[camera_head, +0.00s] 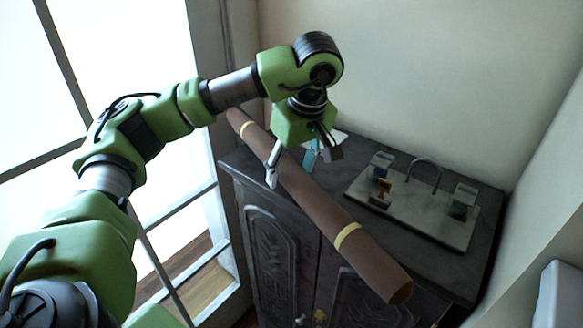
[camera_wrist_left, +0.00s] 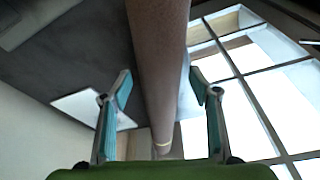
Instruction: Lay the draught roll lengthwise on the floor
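The draught roll (camera_head: 310,198) is a long brown tube with yellow bands. My left gripper (camera_head: 291,160) is over the roll, one finger on each side. In the left wrist view, the roll (camera_wrist_left: 160,60) runs between the spread fingers of the gripper (camera_wrist_left: 160,90), with narrow gaps seeming to show on both sides. My right gripper is not in view. Contact between roll and cabinet cannot be told for sure.
On the cabinet stands a grey tray (camera_head: 412,218) with small blocks and an arched handle. A white sheet (camera_wrist_left: 85,106) lies near the roll. A glazed window or door (camera_head: 180,215) is at left. Walls close in behind and at right; a white object (camera_head: 560,295) is at lower right.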

